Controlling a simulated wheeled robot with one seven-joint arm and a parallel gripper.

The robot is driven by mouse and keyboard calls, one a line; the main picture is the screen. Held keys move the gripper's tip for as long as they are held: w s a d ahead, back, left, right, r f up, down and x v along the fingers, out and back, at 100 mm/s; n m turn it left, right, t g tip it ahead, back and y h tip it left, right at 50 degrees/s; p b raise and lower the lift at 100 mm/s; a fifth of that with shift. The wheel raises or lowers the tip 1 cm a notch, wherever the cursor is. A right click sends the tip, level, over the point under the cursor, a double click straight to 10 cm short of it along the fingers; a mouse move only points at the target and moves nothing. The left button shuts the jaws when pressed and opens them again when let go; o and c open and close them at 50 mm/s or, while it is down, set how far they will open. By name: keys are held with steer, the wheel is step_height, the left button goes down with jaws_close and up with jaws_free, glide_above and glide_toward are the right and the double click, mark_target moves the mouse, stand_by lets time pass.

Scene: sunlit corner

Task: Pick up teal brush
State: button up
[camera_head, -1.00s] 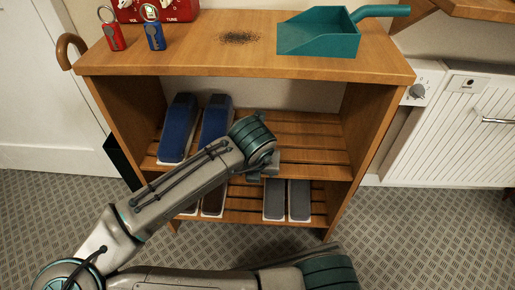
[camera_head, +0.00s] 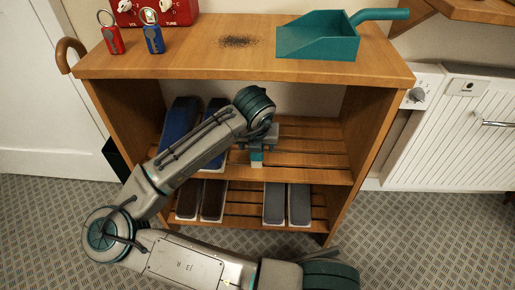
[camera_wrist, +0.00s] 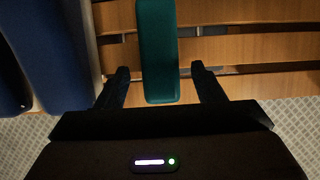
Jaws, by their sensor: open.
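The teal brush (camera_wrist: 158,52) lies on the upper slatted shelf. In the wrist view its near end reaches between my two open fingers, with a gap on each side. In the head view only a small teal and white end of the brush (camera_head: 256,158) shows below my gripper, and the rest is hidden behind my arm. My gripper (camera_wrist: 160,75) is open and holds nothing. It is at the front of the upper shelf.
Blue shoes (camera_head: 181,128) stand left of the brush on the same shelf (camera_head: 310,150). Dark shoes (camera_head: 287,203) are on the lower shelf. A teal dustpan (camera_head: 318,38), red and blue key tags and a dark debris patch (camera_head: 238,41) are on top.

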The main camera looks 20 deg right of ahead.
steer(key=shift+w+d+f+b, duration=0.25)
steer(key=shift+w+f+b, duration=0.15)
steer(key=shift+w+f, duration=0.25)
steer(key=shift+w+d+f+b, duration=0.2)
steer(key=shift+w+f+b, duration=0.15)
steer(key=shift+w+f, duration=0.4)
steer(key=shift+f, duration=0.25)
steer(key=c, duration=1.1)
